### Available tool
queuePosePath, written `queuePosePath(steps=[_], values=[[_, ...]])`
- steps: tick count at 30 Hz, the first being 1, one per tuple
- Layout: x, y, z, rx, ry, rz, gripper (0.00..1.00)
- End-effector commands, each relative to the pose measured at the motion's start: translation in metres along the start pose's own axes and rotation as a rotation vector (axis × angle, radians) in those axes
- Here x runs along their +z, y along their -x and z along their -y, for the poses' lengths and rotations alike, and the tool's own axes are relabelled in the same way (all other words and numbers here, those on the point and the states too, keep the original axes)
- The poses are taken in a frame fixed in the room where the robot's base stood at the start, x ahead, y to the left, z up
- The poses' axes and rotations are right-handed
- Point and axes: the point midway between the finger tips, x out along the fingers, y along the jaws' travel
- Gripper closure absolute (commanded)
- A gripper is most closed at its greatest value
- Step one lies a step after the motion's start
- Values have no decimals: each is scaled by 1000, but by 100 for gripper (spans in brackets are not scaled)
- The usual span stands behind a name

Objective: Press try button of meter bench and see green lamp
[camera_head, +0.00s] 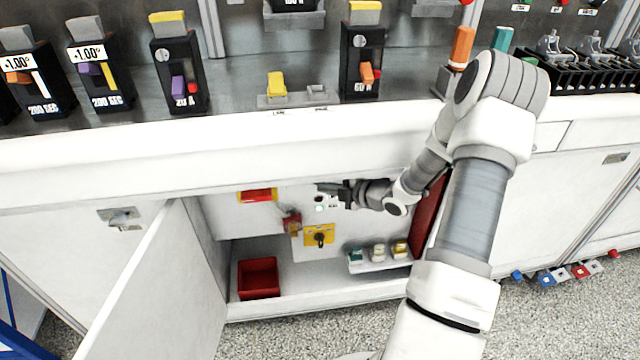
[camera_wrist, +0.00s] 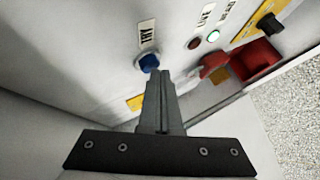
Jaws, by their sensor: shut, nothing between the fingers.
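The blue try button (camera_wrist: 149,62) sits in a pale collar on the white panel in the wrist view, below a label that seems to read TRY. My gripper (camera_wrist: 156,74) is shut and empty, its fingertips at the button's edge and overlapping it in the picture; I cannot tell whether it is pressed in. A lamp (camera_wrist: 214,36) beside the button shows bright pale green. Another lamp (camera_wrist: 194,43) next to it is dark red. In the head view my gripper (camera_head: 322,188) reaches into the open cupboard, and the button is hidden.
A yellow plate with a black knob (camera_head: 319,237) and a red padlock-like piece (camera_head: 291,222) are on the panel below. A red bin (camera_head: 258,279) stands on the cupboard floor. The open white door (camera_head: 150,290) is at left; the counter (camera_head: 200,152) overhangs above.

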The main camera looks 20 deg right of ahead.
Motion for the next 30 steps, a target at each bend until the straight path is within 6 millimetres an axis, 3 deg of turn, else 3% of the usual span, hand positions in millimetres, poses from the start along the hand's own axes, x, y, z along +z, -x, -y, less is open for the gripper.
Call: queuePosePath(steps=[11,30], values=[[2,-2,-5,6,8,1,100],[-9,11,6,4,5,0,100]])
